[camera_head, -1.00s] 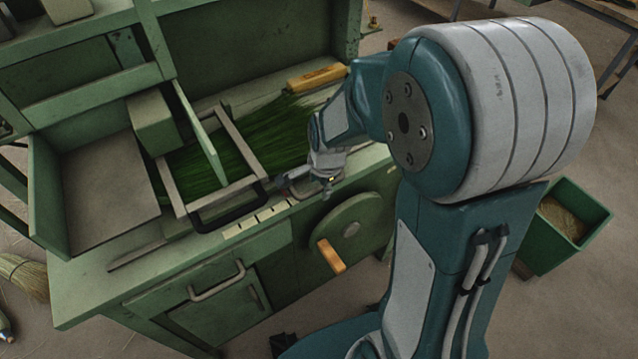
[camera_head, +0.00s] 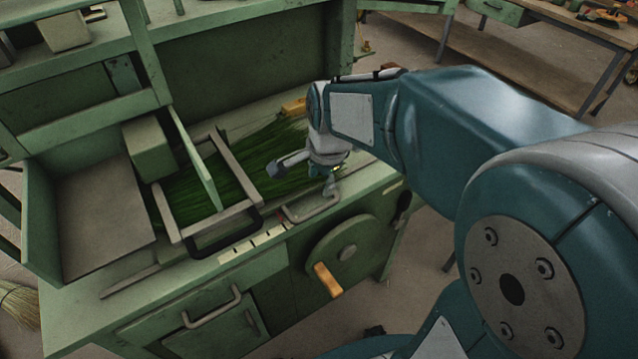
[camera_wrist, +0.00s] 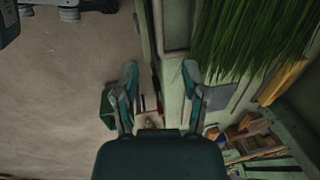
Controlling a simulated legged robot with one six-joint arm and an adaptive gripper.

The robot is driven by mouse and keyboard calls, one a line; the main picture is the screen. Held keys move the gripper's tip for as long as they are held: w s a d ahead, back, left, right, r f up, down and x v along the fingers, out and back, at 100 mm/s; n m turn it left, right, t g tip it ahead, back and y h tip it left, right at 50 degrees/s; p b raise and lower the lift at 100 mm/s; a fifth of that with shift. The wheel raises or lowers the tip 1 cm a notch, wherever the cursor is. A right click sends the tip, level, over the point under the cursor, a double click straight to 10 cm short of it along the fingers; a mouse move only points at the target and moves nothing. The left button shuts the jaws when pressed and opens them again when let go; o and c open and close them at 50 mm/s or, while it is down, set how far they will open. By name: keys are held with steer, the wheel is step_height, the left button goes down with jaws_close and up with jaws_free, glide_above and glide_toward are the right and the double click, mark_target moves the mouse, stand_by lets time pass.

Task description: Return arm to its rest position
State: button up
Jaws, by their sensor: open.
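My gripper (camera_head: 303,180) hangs over the right part of the green workbench, beside the clamp frame and in front of the green bristles (camera_head: 262,160). In the wrist view my gripper (camera_wrist: 160,73) has its two fingers spread with nothing between them. My teal arm reaches in from the right of the head view, with its large joint at the lower right. The bristles also show at the upper right of the wrist view (camera_wrist: 235,35). The clamp frame (camera_head: 238,180) with its black handle (camera_head: 228,246) lies across the bristles.
A round crank plate (camera_head: 345,250) with a wooden handle (camera_head: 327,280) is on the bench front. A wooden block (camera_head: 293,107) lies at the bristles' far end. A table (camera_head: 545,40) stands at the back right. A green bin (camera_wrist: 107,110) shows on open floor.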

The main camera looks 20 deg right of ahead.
stand_by(0.4)
steer(key=s+r+n+t, duration=0.1)
steer(key=s+r+n, duration=0.2)
steer(key=s+n, duration=0.4)
steer(key=s+r+n+t, duration=0.2)
steer(key=s+r+n, duration=0.2)
steer(key=s+n, duration=0.3)
steer(key=shift+s+n+h, duration=0.15)
steer(key=shift+n+h, duration=0.15)
steer(key=shift+n, duration=0.3)
stand_by(1.1)
